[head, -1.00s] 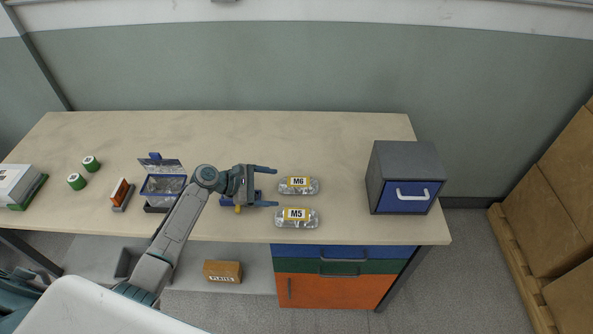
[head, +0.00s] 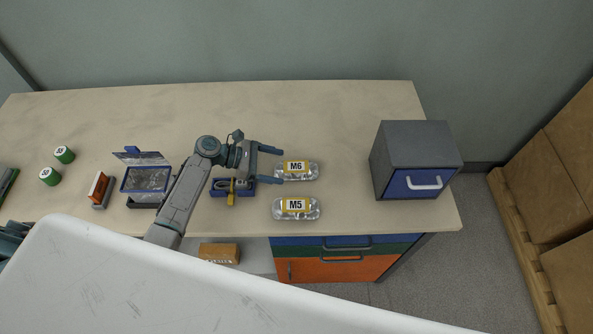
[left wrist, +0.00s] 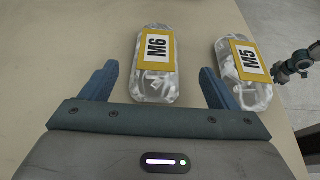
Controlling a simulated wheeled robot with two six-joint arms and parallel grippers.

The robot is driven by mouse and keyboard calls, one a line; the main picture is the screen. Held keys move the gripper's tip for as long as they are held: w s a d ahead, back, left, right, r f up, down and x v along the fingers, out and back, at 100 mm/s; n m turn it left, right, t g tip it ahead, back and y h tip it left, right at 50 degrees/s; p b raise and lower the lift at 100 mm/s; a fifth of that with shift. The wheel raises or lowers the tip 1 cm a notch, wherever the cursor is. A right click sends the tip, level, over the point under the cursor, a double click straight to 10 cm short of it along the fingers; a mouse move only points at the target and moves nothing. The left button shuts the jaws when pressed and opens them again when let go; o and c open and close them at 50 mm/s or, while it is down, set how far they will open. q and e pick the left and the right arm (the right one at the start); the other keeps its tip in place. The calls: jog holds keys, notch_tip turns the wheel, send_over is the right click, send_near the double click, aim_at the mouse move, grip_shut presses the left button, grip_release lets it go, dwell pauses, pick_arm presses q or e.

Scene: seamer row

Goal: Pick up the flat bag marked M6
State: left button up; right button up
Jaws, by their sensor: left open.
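The flat bag marked M6 (head: 298,170) is a clear bag with a yellow-edged white label, lying flat on the bench. My left gripper (head: 277,165) is open, its two fingers pointing right at the left end of the M6 bag. In the left wrist view the M6 bag (left wrist: 153,65) lies ahead, with its near end between the lines of the open fingers (left wrist: 158,85); I see no grip on it. A similar bag marked M5 (head: 296,208) lies just in front of it and shows at right in the left wrist view (left wrist: 243,73).
A grey box with a blue drawer (head: 417,160) stands to the right. Left of the bags are a blue tray (head: 217,191), an open-lidded box (head: 146,179), a red-and-white block (head: 99,187) and green rolls (head: 50,176). The bench behind the bags is clear.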

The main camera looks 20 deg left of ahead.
aim_at(290, 168)
pick_arm(q)
jog(key=shift+w+d+f+b, duration=0.15)
jog(key=shift+w+f+b, duration=0.15)
jog(key=shift+f+b, duration=0.1)
jog(key=b+x, duration=0.3)
jog(key=x, duration=0.1)
jog(key=shift+s+f, duration=0.1)
jog(key=shift+s, duration=0.05)
jog(key=shift+d+b, duration=0.25)
jog(key=shift+b, duration=0.05)
jog(key=shift+w, duration=0.2)
jog(key=c, duration=1.1)
